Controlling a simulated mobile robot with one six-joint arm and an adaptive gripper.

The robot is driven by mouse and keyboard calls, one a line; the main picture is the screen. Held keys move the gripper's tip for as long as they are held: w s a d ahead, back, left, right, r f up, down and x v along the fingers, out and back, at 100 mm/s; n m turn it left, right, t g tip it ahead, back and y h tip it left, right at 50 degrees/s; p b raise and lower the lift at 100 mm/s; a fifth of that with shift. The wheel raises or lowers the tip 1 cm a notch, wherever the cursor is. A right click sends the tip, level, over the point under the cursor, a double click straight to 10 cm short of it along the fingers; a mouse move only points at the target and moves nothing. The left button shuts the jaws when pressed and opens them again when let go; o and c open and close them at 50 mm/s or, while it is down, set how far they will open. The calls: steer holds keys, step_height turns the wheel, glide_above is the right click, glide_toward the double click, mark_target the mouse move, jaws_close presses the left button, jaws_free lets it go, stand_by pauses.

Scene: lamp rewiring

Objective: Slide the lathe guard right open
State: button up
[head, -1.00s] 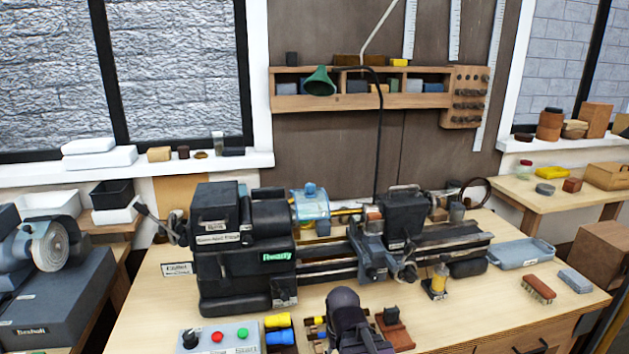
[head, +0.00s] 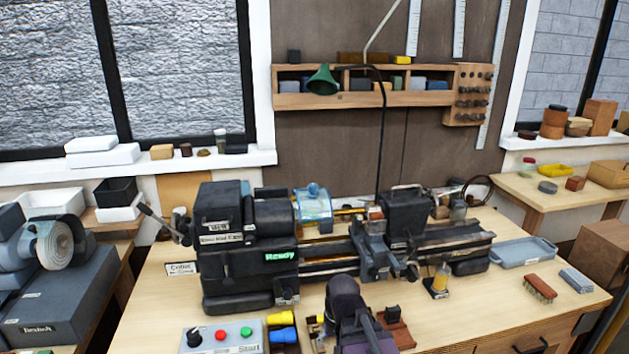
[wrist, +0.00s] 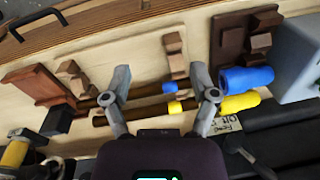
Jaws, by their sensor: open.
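The lathe (head: 250,250) stands on the bench in the head view, its dark headstock at the left showing a green "Ready" label. The clear blue guard (head: 313,205) sits over the chuck area just right of the headstock. Whether it is partly slid is hard to tell. My gripper's dark body shows at the front of the bench in the head view, apart from the guard; its fingertips are hidden there. In the wrist view my gripper (wrist: 163,88) has its two grey fingers spread wide, with nothing held. The guard is not recognisable in the wrist view.
A button box (head: 222,336) stands left of my arm.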

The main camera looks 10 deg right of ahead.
steer(key=w+r+m+t+y+p, duration=0.1)
steer(key=w+r+m+y+p, duration=0.15)
steer(key=r+p, duration=0.2)
steer(key=w+r+m+t+y+p, duration=0.1)
steer(key=w+r+m+p, duration=0.25)
steer(key=r, duration=0.25)
steer(key=m+t+y+p, duration=0.5)
steer(key=m+t+p, duration=0.2)
steer(key=m+p, duration=1.1)
glide_toward(314, 185)
steer(key=s+d+r+m+b, duration=0.1)
steer(key=s+d, duration=0.1)
steer(key=shift+s+d+r, duration=0.1)
steer(key=shift+d+r, duration=0.1)
steer(key=shift+a+f+b, duration=0.1)
steer(key=shift+b, duration=0.2)
steer(key=b+x, duration=0.4)
steer(key=x, duration=0.8)
steer(key=shift+b, duration=0.3)
steer(key=shift+x, duration=0.85)
jaws_close()
